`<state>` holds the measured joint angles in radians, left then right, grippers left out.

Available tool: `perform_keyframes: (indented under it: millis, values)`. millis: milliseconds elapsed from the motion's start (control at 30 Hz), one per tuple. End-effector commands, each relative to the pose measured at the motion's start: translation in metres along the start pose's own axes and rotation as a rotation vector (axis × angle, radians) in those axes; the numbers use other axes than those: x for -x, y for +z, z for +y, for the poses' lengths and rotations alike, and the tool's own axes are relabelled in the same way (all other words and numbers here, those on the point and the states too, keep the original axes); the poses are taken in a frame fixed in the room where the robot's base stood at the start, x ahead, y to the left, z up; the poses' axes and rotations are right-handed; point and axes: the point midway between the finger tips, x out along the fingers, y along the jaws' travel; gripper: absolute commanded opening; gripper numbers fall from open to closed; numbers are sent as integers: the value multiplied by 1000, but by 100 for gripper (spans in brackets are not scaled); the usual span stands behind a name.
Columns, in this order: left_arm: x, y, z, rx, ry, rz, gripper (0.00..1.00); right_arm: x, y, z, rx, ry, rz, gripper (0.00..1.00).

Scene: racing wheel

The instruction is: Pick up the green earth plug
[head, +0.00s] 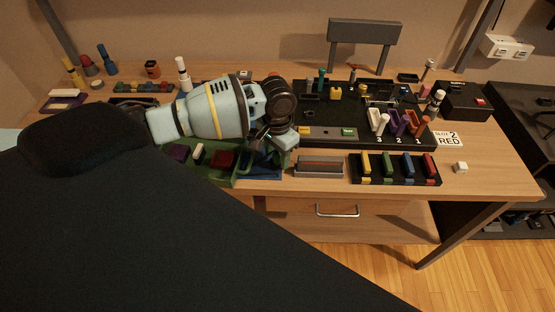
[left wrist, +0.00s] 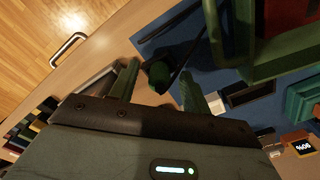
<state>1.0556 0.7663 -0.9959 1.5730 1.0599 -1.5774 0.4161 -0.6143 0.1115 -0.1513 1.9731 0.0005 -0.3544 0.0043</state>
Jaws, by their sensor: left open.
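The green earth plug (left wrist: 158,74) shows in the left wrist view as a dark green piece with a dark cable by it. It lies near the edge of a blue mat (left wrist: 180,36). My left gripper (left wrist: 160,69) is open, with the plug between its two fingers; I see a gap on both sides. In the head view my left gripper (head: 284,138) is over the table near the right end of a green tray, and hides the plug. My right gripper is not in view.
The green tray (head: 222,181) holds red and purple blocks. A grey open box (head: 319,167) and a black rack of coloured blocks (head: 395,169) stand to the right. A dark board with several pegs lies behind. The drawer handle (head: 337,211) is below the table edge.

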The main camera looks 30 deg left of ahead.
Motion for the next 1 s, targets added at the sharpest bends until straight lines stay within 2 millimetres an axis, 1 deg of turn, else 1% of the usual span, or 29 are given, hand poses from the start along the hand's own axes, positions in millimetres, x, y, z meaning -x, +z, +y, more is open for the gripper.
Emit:
perform_keyframes:
  millis: [167, 200, 500, 567, 833, 1000]
  values:
    - [0, 0, 0, 0, 0, 2, 47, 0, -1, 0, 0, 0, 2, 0]
    - [0, 0, 0, 0, 0, 2, 46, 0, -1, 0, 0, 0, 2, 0]
    - [1, 0, 0, -1, 0, 2, 7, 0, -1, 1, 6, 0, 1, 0]
    - [1, 0, 0, 0, 0, 2, 0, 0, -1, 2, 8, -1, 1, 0]
    - [2, -1, 0, 0, 0, 3, 0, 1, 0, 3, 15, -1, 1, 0]
    - [11, -1, 0, 0, 0, 4, 0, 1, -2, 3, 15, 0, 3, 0]
